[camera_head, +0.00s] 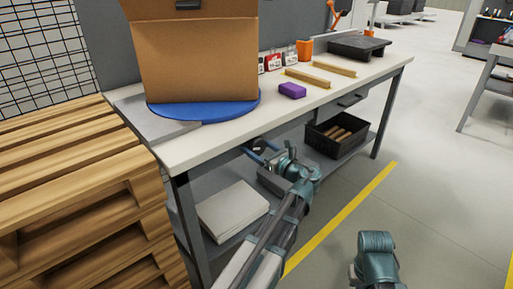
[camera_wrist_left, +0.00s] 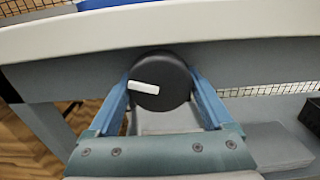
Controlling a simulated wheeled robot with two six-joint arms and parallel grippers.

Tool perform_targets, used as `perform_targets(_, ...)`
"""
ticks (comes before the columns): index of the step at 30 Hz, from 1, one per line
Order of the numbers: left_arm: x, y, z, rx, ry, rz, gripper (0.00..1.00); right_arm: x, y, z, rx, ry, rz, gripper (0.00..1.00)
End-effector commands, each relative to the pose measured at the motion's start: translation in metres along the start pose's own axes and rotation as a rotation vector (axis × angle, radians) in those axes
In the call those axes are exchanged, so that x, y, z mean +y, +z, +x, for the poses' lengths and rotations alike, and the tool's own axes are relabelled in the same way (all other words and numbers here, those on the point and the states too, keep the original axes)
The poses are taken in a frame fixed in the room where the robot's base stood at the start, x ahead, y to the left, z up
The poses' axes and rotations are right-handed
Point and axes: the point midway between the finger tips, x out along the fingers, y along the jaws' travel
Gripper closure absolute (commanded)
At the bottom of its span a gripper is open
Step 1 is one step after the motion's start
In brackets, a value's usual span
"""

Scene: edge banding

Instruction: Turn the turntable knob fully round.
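The turntable knob (camera_wrist_left: 165,72) is a round black disc with a white bar mark, on the grey front panel under the table edge in the left wrist view. The mark lies nearly level, left of the knob's centre. My left gripper (camera_wrist_left: 160,85) has one blue finger at each side of the knob, and both fingers appear to touch its rim. In the head view the knob (camera_head: 258,145) shows partly between the fingertips of the left gripper (camera_head: 261,152). The blue turntable (camera_head: 232,110) carries a cardboard box (camera_head: 195,60).
The white workbench (camera_head: 225,130) also holds a purple block (camera_head: 292,90), two wooden strips (camera_head: 308,78) and a black tray (camera_head: 358,46). A shelf below holds a black crate (camera_head: 338,143) and white panels (camera_head: 232,210). Wooden pallets (camera_head: 85,190) stand close at left.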

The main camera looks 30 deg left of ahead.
Motion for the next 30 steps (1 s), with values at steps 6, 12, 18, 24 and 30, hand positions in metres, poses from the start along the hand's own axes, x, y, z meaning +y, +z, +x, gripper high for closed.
perform_targets(6,0.0001,0.0000,-0.0002,0.000,0.000,-0.004,0.71,0.0000,0.0000,0.0000,0.000,0.000,0.000,1.00)
perform_targets(12,-0.0006,0.0000,-0.0003,0.000,0.000,-0.149,0.71,0.0000,0.0000,0.0000,0.000,0.000,0.000,1.00)
perform_targets(18,-0.0010,0.0001,-0.0003,0.000,0.000,-0.305,0.71,0.0000,0.0000,-0.0002,0.000,0.000,0.000,1.00)
perform_targets(24,-0.0010,0.0001,-0.0004,0.000,0.000,-0.343,0.71,0.0000,0.0000,-0.0002,0.000,0.000,0.000,1.00)
perform_targets(30,-0.0009,0.0001,-0.0004,0.000,0.001,-0.341,0.14,0.0000,0.0000,-0.0002,0.000,0.000,0.000,1.00)
